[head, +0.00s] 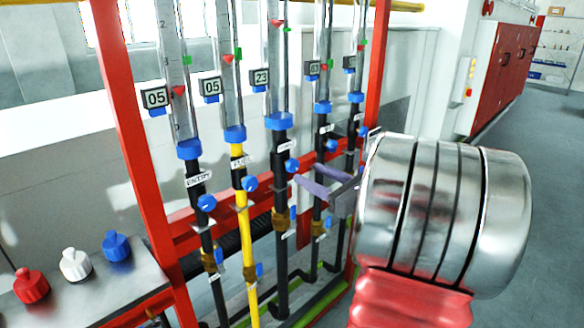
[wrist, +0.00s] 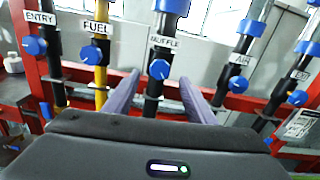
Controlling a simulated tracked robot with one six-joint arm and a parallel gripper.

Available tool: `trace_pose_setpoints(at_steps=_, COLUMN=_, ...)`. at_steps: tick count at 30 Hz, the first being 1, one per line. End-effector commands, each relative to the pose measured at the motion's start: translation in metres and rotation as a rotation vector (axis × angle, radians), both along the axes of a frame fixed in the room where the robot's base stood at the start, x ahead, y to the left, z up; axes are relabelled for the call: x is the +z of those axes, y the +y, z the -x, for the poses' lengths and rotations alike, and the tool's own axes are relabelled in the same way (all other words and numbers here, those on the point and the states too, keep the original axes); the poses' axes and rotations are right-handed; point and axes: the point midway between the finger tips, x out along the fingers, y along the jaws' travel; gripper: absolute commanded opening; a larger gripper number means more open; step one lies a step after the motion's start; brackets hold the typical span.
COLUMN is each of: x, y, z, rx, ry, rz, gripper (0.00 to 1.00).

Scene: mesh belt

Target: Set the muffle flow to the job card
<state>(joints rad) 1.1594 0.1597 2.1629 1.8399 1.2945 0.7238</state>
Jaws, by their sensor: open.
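The muffle flow tube (head: 276,60) is the middle one of the row, with a display reading 23 (head: 261,77), a red pointer and a green clip. Below its blue collar, the black pipe carries a blue muffle knob (head: 292,165). In the wrist view, this knob (wrist: 159,69) sits under the MUFFLE label (wrist: 164,42). My gripper (head: 308,175) is open, its pale purple fingers in front of the knob. In the wrist view, my gripper (wrist: 159,75) has a finger on each side of the knob, with gaps. A white printed card (wrist: 300,122) is at right, its text unreadable.
The ENTRY knob (head: 206,203) and FUEL knob (head: 250,184) are left of the muffle pipe. The AIR knob (wrist: 235,87) and another blue knob (wrist: 297,97) are right. A red frame (head: 118,90) surrounds the pipes. Red, white and blue knobs (head: 116,246) stand on a bench.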

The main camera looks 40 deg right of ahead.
Motion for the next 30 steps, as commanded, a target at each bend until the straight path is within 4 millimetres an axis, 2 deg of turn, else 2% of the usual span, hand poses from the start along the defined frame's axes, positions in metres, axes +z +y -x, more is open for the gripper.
trace_pose_setpoints(at_steps=9, x=0.0, y=0.002, z=-0.048, rx=0.003, ry=0.0, rz=0.001, gripper=0.5)
trace_pose_setpoints(at_steps=15, x=0.0, y=0.002, z=-0.071, rx=0.002, ry=0.001, rz=0.001, gripper=0.5)
trace_pose_setpoints(at_steps=27, x=0.0, y=0.002, z=-0.078, rx=0.0, ry=0.001, rz=0.001, gripper=0.5)
trace_pose_setpoints(at_steps=30, x=0.0, y=0.002, z=-0.078, rx=0.0, ry=0.001, rz=0.0, gripper=0.44)
